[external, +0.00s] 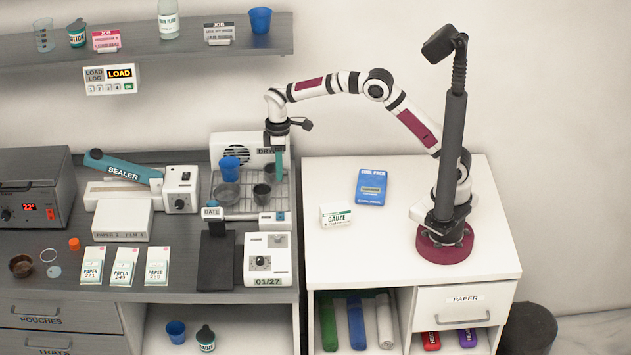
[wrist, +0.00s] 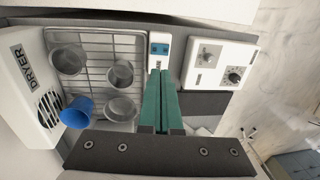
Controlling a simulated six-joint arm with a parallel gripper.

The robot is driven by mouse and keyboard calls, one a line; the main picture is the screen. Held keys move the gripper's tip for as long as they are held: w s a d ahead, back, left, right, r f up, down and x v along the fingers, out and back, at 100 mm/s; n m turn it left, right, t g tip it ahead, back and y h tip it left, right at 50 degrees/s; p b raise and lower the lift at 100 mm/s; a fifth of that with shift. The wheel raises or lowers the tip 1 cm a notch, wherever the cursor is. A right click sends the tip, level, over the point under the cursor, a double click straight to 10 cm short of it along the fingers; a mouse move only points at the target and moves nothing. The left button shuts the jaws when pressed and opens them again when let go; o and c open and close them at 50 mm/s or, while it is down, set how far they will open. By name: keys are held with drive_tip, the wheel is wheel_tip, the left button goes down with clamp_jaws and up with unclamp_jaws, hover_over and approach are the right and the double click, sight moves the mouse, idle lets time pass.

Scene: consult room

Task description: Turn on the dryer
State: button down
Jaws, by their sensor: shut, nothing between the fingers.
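The dryer (external: 225,143) is a white housing with a round fan grille and a wire rack in front of it. In the wrist view the dryer (wrist: 22,75) is at the left, its label sideways. A small white panel with a blue switch (wrist: 159,48) sits at the rack's edge; the switch (external: 265,219) also shows at the rack's front right in the external view. My gripper (external: 279,178) has teal fingers pointing down over the right side of the rack. In the wrist view my gripper (wrist: 161,73) is shut and empty, its tips appearing just below the switch.
A blue cup (external: 230,165) and several grey cups (wrist: 68,60) stand on the rack. A white device with a dial (external: 267,262) is in front. The sealer (external: 120,168) is left of the rack. A gauze box (external: 336,215) and blue pack (external: 371,187) lie on the right counter.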

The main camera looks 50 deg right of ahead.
sight(280, 218)
wheel_tip(280, 218, up, 2)
drive_tip(key=shift+w+d+r, duration=0.1)
drive_tip(key=shift+r, duration=0.15)
drive_tip(key=f, duration=0.4)
drive_tip(key=s+a+f, duration=0.1)
drive_tip(key=f, duration=0.4)
drive_tip(key=s+a+f, duration=0.1)
drive_tip(key=f, duration=0.4)
drive_tip(key=shift+a, duration=0.15)
drive_tip(key=shift+s+a+f, duration=0.1)
drive_tip(key=shift+f, duration=0.1)
